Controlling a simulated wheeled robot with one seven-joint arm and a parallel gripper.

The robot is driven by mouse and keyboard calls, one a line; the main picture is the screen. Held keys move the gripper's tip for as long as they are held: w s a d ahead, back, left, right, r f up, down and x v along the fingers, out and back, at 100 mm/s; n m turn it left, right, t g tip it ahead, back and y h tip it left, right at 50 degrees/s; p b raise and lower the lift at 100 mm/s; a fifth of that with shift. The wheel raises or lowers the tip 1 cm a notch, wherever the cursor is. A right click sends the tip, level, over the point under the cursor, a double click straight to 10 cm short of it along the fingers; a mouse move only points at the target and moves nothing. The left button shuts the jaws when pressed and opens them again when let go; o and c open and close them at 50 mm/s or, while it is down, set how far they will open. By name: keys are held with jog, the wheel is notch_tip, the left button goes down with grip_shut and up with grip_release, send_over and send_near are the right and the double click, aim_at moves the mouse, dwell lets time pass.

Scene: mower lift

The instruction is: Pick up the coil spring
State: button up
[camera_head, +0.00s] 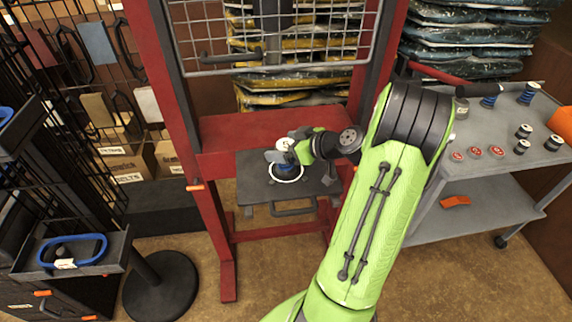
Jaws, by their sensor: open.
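My gripper (281,157) is open at the end of my green arm, over the dark lift platform (255,185) in the red frame. Directly below it is a blue part (288,168) that looks like the coil spring, within a white ring (289,179) on the platform. The gripper hides most of the blue part, so its coils are not clear. I cannot tell whether the fingers touch it or stand around it.
The red frame (215,230) with a wire guard (270,45) surrounds the platform. A grey cart (480,135) at right holds blue parts (528,93), small spools and red-topped pieces. A tray (105,250) with a blue ring stands at left.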

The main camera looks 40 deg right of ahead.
grip_shut()
notch_tip(320, 180, up, 10)
jog(key=shift+r+p, duration=0.1)
jog(key=shift+p, duration=1.15)
